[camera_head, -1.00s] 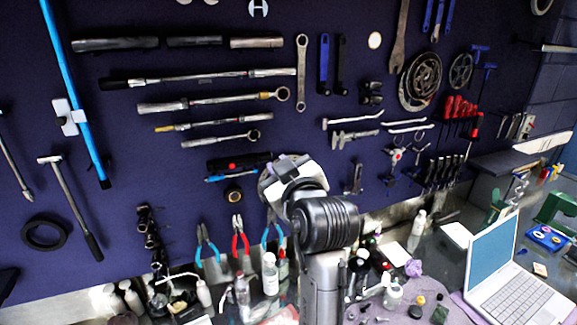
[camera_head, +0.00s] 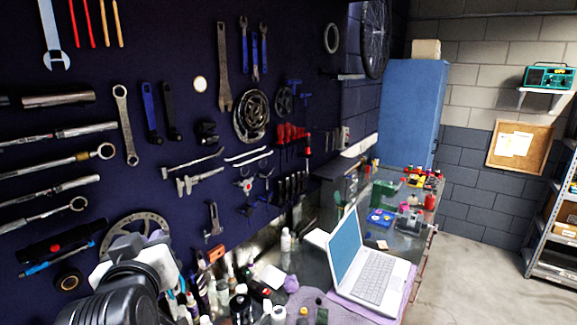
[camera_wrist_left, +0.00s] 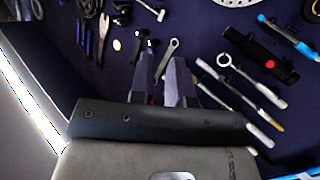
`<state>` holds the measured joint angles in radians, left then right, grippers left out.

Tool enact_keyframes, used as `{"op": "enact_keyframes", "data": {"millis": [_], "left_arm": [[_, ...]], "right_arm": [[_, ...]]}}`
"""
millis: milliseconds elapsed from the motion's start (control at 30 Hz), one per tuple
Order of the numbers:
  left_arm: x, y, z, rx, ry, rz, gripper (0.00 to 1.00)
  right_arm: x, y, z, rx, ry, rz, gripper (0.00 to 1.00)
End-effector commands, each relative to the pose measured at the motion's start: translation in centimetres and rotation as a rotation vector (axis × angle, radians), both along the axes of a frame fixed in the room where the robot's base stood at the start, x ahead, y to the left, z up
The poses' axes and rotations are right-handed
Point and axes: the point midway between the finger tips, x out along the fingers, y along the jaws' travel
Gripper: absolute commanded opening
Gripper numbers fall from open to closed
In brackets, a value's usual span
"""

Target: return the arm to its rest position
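My left arm (camera_head: 125,285) reaches up at the lower left of the head view, in front of the tool wall and beside the bench. Its fingers cannot be made out there. In the left wrist view my left gripper (camera_wrist_left: 163,62) shows two grey fingers set apart with a gap between them, so it is open, and nothing is held. The fingers point toward the tool wall (camera_wrist_left: 200,28), with a ring spanner (camera_wrist_left: 168,60) seen behind them. I cannot tell the distance to the wall. My right gripper is not in either view.
The bench carries bottles (camera_head: 285,240) and an open laptop (camera_head: 378,275). The wall holds spanners, a chainring (camera_head: 251,117) and other tools. A blue cabinet (camera_head: 412,110) and a metal shelf (camera_head: 555,215) stand further right. The floor (camera_head: 480,265) between bench and shelf is clear.

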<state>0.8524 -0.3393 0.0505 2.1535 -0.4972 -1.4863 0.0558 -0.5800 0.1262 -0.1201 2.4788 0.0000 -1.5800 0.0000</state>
Motion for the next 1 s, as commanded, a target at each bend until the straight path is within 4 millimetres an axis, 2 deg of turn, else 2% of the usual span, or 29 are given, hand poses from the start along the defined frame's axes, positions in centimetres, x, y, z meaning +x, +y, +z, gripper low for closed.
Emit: {"op": "enact_keyframes", "data": {"millis": [33,167,267,467,667,800,1000], "left_arm": [[-0.5,-0.3,-0.1,0.019,0.013,-0.046,0.17],[-1.8,-1.3,-2.5,0.065,0.069,-0.170,0.17],[-3.2,-1.8,-4.9,0.091,0.128,-0.249,0.17],[-7.6,-2.5,-10.6,0.131,0.304,-0.376,0.17],[-13.7,-2.0,-16.2,0.169,0.530,-0.431,0.17],[-19.0,-1.3,-19.8,0.192,0.714,-0.453,0.17],[-26.6,-0.3,-23.5,0.199,0.950,-0.484,0.17]], "right_arm": [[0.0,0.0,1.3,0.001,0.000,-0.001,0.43],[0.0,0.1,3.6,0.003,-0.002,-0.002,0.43],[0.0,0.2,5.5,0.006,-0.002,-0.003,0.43],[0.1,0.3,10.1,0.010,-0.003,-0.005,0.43],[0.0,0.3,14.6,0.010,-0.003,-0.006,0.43],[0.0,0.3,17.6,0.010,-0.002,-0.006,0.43],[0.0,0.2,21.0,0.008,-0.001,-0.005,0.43]]}}
